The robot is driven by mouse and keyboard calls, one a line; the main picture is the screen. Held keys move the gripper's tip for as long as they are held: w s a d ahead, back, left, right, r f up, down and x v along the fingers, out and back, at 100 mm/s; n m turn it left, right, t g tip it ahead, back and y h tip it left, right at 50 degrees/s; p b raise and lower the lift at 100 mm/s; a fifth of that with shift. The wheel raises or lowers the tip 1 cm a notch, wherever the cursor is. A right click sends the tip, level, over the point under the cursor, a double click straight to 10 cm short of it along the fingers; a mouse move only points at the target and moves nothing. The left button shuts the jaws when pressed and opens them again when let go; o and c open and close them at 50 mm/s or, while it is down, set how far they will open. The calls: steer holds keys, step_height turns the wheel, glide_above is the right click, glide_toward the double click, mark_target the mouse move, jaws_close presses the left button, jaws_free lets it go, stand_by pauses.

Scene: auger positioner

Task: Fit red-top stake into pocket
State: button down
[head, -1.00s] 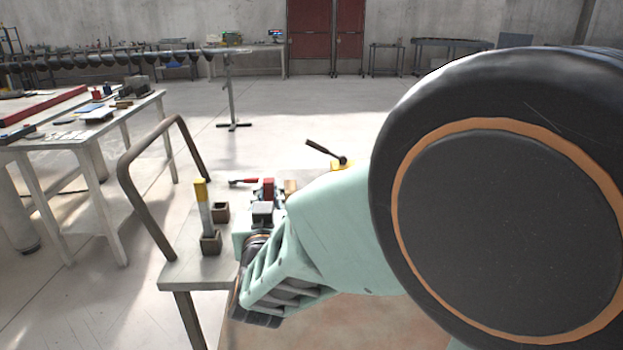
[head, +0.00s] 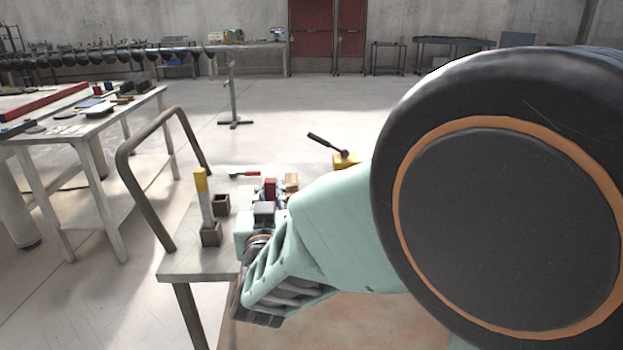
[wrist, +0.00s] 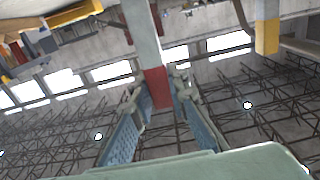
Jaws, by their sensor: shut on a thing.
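My gripper (wrist: 157,110) is shut on the red-top stake (wrist: 142,30), a grey bar with a red end. The wrist view appears upside down, and the red end lies between the fingers. In the head view, the red top (head: 270,187) shows beyond my wrist; the stake's lower part is hidden. An open, empty-looking square pocket (head: 221,205) stands on the table, left of my gripper. A yellow-top stake (head: 205,200) stands upright in the nearer pocket (head: 211,236). Its yellow end also shows in the wrist view (wrist: 267,36).
The table (head: 195,262) has a brown bent rail (head: 143,140) at its left. A red-handled tool (head: 245,174), a tan block (head: 291,181) and a black lever (head: 325,144) on a yellow base lie beyond my gripper. Another cluttered table (head: 95,125) stands farther left.

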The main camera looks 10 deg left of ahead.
steer(key=shift+f, duration=0.25)
steer(key=c, duration=1.8)
jaws_free()
steer(key=shift+s, duration=0.1)
steer(key=v, duration=0.7)
steer(key=shift+s, duration=0.15)
